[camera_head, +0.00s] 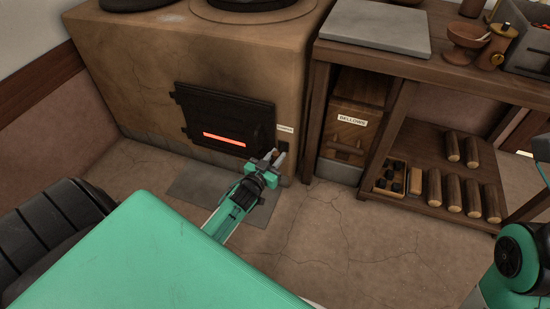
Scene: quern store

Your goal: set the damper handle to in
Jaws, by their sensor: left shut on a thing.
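The stove (205,55) stands at the back left, with a dark fire door (200,112) and a glowing orange slot in its front. A small white label (285,128) sits on the stove front, right of the door; its text is too small to read. My left gripper (276,158) is just below this label, close to the stove front. It is shut on the damper handle, which is mostly hidden by the fingers. I cannot tell how far in or out the handle is. My right arm shows at the lower right edge, but its gripper is out of view.
A wooden workbench (440,50) stands right of the stove, with a box labelled bellows (352,120) under it. Several logs (472,198) and a tray of dark lumps (390,187) lie on its lower shelf. The floor (340,240) in front is clear.

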